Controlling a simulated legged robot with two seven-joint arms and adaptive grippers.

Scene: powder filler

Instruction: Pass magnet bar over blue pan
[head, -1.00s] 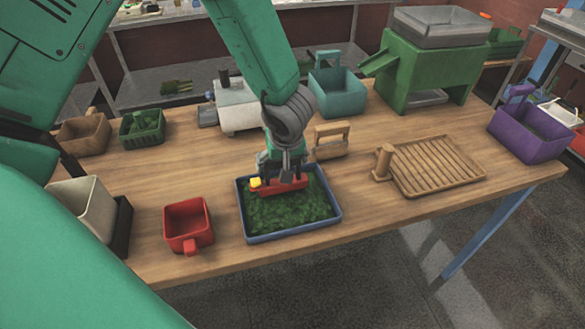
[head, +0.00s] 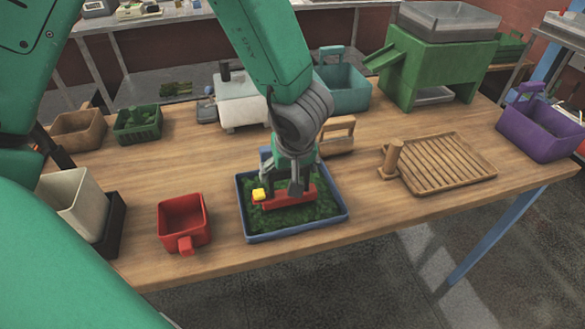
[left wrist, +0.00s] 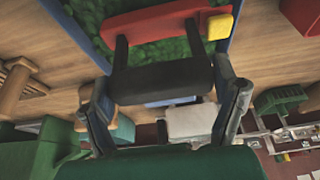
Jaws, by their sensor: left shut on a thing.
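The magnet bar (head: 287,198) is red with a yellow end block and a dark handle. My left gripper (head: 293,180) is shut on that handle, seen close up in the left wrist view (left wrist: 162,82). The red bar (left wrist: 165,22) lies level over the blue pan (head: 297,229), with its yellow end to the left in the head view. Dark green leafy-looking material (head: 300,217) fills the pan. I cannot tell whether the bar touches it. The pan's rim also shows in the left wrist view (left wrist: 72,38). My right gripper is not in view.
A red scoop box (head: 183,222) stands left of the pan. A wooden ribbed tray (head: 440,163) lies to the right, and a wooden handled block (head: 337,137) is behind the pan. A green machine (head: 436,75) and purple basket (head: 540,130) stand further right.

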